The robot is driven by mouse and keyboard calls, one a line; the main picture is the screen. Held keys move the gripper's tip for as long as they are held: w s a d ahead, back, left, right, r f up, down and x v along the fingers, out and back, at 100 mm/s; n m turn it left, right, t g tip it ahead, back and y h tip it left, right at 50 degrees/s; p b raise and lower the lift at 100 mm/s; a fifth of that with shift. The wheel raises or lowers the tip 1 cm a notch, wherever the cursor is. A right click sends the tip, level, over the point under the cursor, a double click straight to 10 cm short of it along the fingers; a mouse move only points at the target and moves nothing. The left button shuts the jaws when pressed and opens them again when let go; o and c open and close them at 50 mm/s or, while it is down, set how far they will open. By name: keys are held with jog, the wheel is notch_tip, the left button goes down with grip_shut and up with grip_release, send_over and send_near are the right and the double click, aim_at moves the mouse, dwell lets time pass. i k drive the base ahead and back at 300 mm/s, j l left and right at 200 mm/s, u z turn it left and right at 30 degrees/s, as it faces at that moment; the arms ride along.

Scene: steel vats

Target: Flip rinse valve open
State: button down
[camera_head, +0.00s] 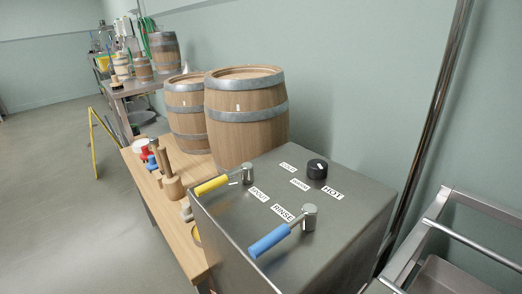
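The rinse valve (271,239) is a lever with a blue sleeve on a chrome post, on top of a steel box (350,205). A label reading RINSE (283,213) lies beside its post. The blue handle points toward the lower left, out to the box's near left edge. A second lever with a yellow sleeve (212,185) sits farther back on the same top. A black knob (317,168) stands at the back by a HOT label (333,193). My gripper is not in view, so its state does not show.
Two wooden barrels (247,122) stand behind the box on a wooden bench (180,220) with mallets and small items. A steel cart frame (470,236) is at the right, and a vertical pipe (428,130) runs along the wall. Open floor (60,200) lies at the left.

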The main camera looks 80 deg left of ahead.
aim_at(308, 220)
jog(key=k+u, duration=1)
jog(key=k+j, duration=0.2)
jog(key=k, duration=0.05)
